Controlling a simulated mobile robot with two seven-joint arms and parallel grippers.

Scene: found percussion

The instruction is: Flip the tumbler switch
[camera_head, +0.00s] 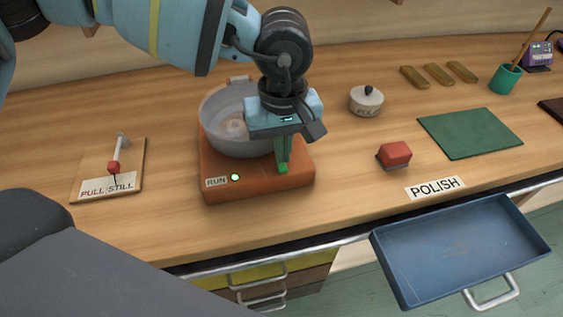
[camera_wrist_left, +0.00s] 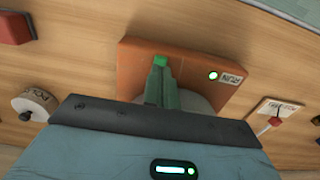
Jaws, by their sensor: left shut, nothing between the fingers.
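The tumbler is an orange base (camera_head: 258,183) carrying a grey, see-through bowl (camera_head: 222,112). Its front has a RUN label (camera_head: 216,182) and a lit green lamp (camera_head: 235,177). Both also show in the left wrist view, the lamp (camera_wrist_left: 213,76) beside the label (camera_wrist_left: 231,79). A small bright green piece (camera_head: 282,168), which looks like the switch, is at the base's front right. My left gripper (camera_head: 283,158) is shut and empty, pointing down with its green fingertips at this piece. I cannot tell whether they touch it. The fingers partly hide it. The right gripper is out of view.
A lidded pot (camera_head: 366,102) and a red block (camera_head: 394,155) stand to the right, near a green mat (camera_head: 470,133). A PULL STILL board (camera_head: 92,187) with a red-tipped lever lies left. An open blue drawer (camera_head: 455,250) juts out below the POLISH label.

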